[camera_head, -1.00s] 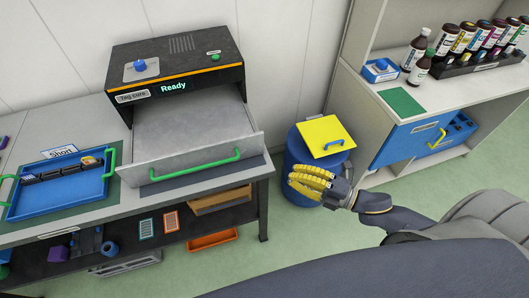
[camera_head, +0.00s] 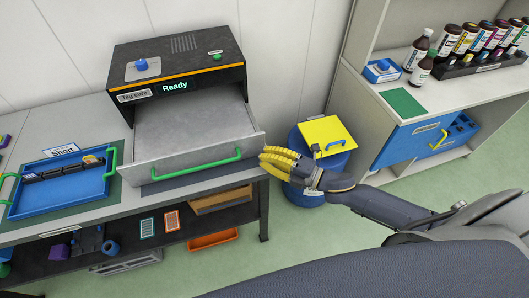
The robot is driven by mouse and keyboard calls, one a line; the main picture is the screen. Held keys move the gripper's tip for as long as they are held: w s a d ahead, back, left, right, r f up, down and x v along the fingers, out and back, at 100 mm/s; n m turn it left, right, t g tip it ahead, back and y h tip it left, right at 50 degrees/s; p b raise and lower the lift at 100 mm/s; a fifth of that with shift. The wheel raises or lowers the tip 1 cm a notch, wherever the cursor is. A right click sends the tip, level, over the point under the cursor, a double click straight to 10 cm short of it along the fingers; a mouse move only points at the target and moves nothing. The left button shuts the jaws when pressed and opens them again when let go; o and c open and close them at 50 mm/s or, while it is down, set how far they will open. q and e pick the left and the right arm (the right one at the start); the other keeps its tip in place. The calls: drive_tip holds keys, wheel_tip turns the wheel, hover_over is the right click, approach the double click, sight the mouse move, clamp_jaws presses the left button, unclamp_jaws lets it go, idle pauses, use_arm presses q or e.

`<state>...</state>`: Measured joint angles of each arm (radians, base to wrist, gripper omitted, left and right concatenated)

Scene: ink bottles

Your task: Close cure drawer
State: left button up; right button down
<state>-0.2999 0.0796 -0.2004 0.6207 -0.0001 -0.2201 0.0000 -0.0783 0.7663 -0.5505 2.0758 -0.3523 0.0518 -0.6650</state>
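The cure drawer (camera_head: 160,158) is a grey tray with a green handle (camera_head: 196,165) on its front panel. It is pulled out from the black "Tag cure" unit (camera_head: 178,68), whose display reads "Ready". The drawer looks empty. My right gripper (camera_head: 272,160), with yellow ribbed fingers, is just right of the drawer's front right corner, pointing left. Its fingers lie close together in this view, so whether they are open or shut is unclear. I cannot tell whether they touch the drawer. My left gripper is not in view.
A blue tray (camera_head: 62,197) labelled "Short" sits left of the drawer on the bench. A blue bin (camera_head: 307,196) with a yellow lid (camera_head: 326,133) stands behind my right gripper. A shelf unit with bottles (camera_head: 419,70) is at the right.

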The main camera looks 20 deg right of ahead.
drive_tip(key=shift+w, duration=0.7)
